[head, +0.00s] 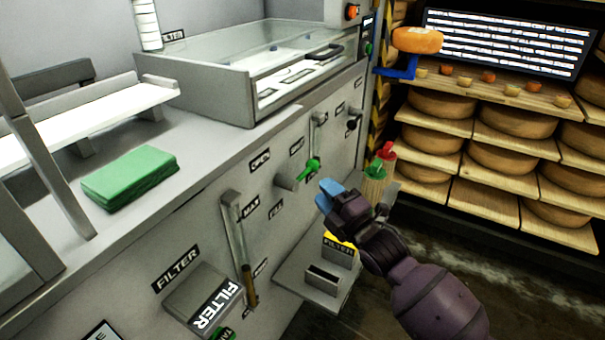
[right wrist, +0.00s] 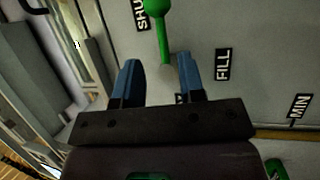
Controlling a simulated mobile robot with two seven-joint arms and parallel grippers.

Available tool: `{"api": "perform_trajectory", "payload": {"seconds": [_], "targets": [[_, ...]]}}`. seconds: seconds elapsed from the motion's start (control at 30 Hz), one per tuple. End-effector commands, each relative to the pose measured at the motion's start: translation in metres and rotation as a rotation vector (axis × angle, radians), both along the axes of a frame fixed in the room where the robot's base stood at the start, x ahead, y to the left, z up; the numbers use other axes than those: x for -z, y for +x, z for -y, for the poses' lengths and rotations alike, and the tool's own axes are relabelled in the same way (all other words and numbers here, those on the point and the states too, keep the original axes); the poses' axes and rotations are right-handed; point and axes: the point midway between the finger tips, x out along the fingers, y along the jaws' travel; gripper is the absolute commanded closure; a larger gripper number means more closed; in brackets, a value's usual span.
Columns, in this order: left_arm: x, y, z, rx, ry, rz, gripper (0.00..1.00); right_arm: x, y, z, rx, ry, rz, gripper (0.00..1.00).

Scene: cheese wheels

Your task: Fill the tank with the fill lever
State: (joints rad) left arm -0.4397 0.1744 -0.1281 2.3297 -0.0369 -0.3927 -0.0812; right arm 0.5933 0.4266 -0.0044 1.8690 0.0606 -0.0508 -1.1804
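The fill lever (head: 309,169), with a green handle, is on the grey tank front; in the right wrist view its handle (right wrist: 156,28) stands just beyond my fingertips. A FILL label (head: 276,210) is below it in the head view. My right gripper (head: 328,195) has blue fingers and is just right of and below the lever. Contact cannot be told. A sight tube (head: 238,240) with MAX and MIN labels has brown liquid near its bottom. My left gripper is out of view.
A grey filter box (head: 210,295) and a slotted shelf (head: 305,283) jut out below the lever. A glass-lidded vat (head: 215,85) and green cloth (head: 130,177) are on the counter. Cheese shelves (head: 490,195) stand at right, with open floor before them.

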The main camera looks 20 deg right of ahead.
Motion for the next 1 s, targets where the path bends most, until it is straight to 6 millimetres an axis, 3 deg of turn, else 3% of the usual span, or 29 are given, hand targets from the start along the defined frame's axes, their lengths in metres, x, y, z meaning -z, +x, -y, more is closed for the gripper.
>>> {"api": "perform_trajectory", "payload": {"seconds": [0.5, 1.0], "targets": [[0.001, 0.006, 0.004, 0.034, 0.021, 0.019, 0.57, -0.008, 0.064, -0.017, 0.0, 0.001, -0.005, 0.64], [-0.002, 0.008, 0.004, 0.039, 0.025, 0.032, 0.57, -0.013, 0.073, -0.02, 0.0, 0.001, -0.004, 0.65]]}}
